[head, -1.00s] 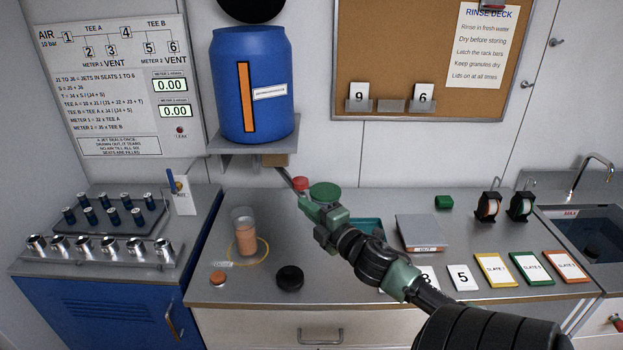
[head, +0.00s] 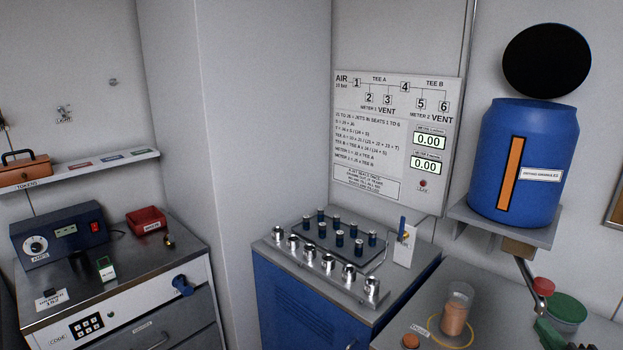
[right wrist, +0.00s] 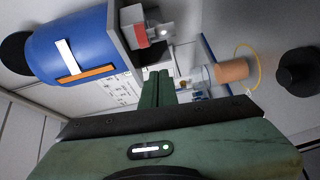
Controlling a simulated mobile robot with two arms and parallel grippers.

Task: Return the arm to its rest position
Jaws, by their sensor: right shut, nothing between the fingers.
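My right gripper (head: 545,326) is at the lower right corner of the head view, mostly cut off by the frame edge. It is beside the red knob (head: 543,286) of the lever under the blue drum (head: 530,165). In the right wrist view its two green fingers (right wrist: 157,86) are together with nothing between them. A glass of orange granules (head: 455,312) stands on the counter, in a yellow ring. My left gripper is in neither view.
A blue cabinet (head: 285,305) with a rack of metal seats and dark jets stands left of the counter. A round green-topped thing (head: 567,307) is close by the gripper. A black lid (right wrist: 300,70) lies on the counter. The drum's shelf (head: 500,228) overhangs.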

